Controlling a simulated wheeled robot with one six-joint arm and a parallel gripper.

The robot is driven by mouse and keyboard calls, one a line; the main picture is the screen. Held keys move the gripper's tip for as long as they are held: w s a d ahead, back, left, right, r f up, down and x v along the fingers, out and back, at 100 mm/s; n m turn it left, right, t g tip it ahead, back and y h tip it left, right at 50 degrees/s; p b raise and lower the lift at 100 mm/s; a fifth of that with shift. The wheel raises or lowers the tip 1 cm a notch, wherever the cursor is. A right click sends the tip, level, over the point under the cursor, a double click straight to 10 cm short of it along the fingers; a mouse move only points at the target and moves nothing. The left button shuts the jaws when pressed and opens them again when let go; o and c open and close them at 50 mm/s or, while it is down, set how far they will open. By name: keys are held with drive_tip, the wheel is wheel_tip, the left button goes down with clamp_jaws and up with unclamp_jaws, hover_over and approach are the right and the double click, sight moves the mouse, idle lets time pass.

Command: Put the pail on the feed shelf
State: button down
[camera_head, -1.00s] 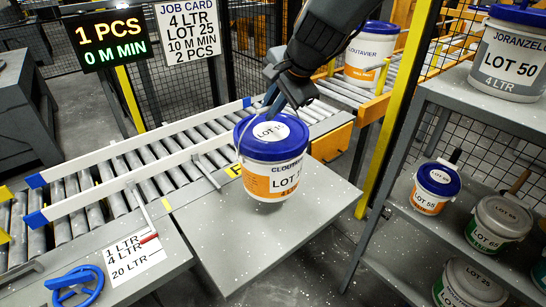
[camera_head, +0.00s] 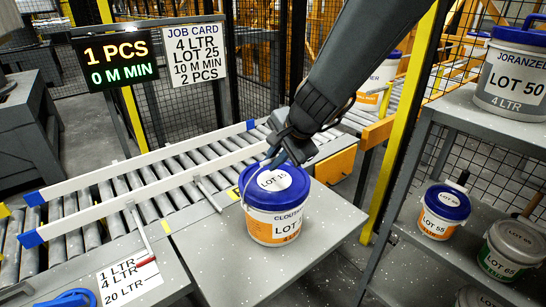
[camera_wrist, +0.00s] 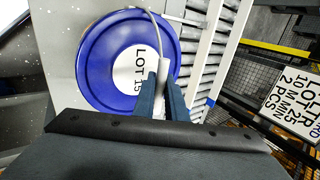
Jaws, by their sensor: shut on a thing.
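A white pail (camera_head: 273,213) with a blue lid, an orange band and the label LOT 15 is at the centre of the head view. It looks upright, over the grey flat shelf (camera_head: 215,265) beside the roller conveyor; I cannot tell whether its base touches. My gripper (camera_head: 274,160) is above the lid, shut on the pail's raised handle. In the wrist view, the fingers (camera_wrist: 167,98) close around the handle's white grip (camera_wrist: 164,70), with the blue lid (camera_wrist: 97,65) behind. Which surface is the feed shelf is not labelled.
The roller conveyor (camera_head: 120,197) with white rails runs behind. A rack (camera_head: 415,262) on the right holds several pails, including LOT 50 (camera_head: 512,72) and LOT 55 (camera_head: 443,210). A yellow post (camera_head: 394,150) stands between. The grey shelf is bare around the pail.

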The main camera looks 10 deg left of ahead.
drive_tip(key=c, duration=1.8)
unclamp_jaws()
drive_tip(key=shift+s+d+r, duration=0.1)
drive_tip(key=shift+d+r, duration=0.05)
drive_tip(key=shift+r, duration=0.25)
drive_tip(key=v, duration=1.1)
drive_tip(key=s+d+f+n+g+h, duration=0.1)
drive_tip(key=s+d+f, duration=0.3)
drive_tip(key=d, duration=0.5)
drive_tip(key=s+d+f+n+g+h, duration=0.1)
drive_tip(key=s+d+f+n, duration=0.3)
drive_tip(key=d, duration=0.5)
drive_tip(key=s+d+f+n+h, duration=0.3)
drive_tip(key=s+d+f, duration=0.1)
drive_tip(key=d, duration=0.4)
drive_tip(key=shift+s+d+f+g+p, duration=0.15)
drive_tip(key=shift+d+f+g+p, duration=0.25)
drive_tip(key=shift+f, duration=0.5)
